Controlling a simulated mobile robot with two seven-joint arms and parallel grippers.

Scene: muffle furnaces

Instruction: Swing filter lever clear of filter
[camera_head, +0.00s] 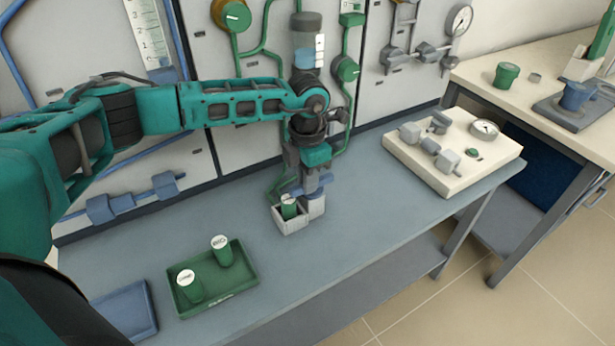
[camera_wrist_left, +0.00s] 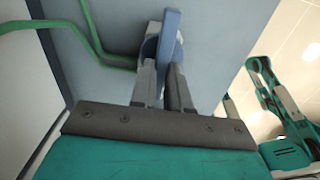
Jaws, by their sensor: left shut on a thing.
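My left gripper (camera_head: 312,188) points down over the bench at the fixture in front of the panel. It is shut on a blue lever (camera_head: 326,180), which also shows as a blue bar (camera_wrist_left: 169,38) between the fingers (camera_wrist_left: 163,88) in the left wrist view. The filter, a green cylinder with a pale top (camera_head: 289,206), sits in a small white box-shaped holder (camera_head: 291,226) just left of the gripper. The lever's blue part appears close beside the filter's right side; whether it overlaps the filter's top is hard to tell.
A green tray (camera_head: 217,291) with two green, pale-topped cylinders stands to the front left, beside a blue tray (camera_head: 127,312). A cream block with fittings and a gauge (camera_head: 451,178) stands to the right. Green pipes run on the panel behind. The bench between is clear.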

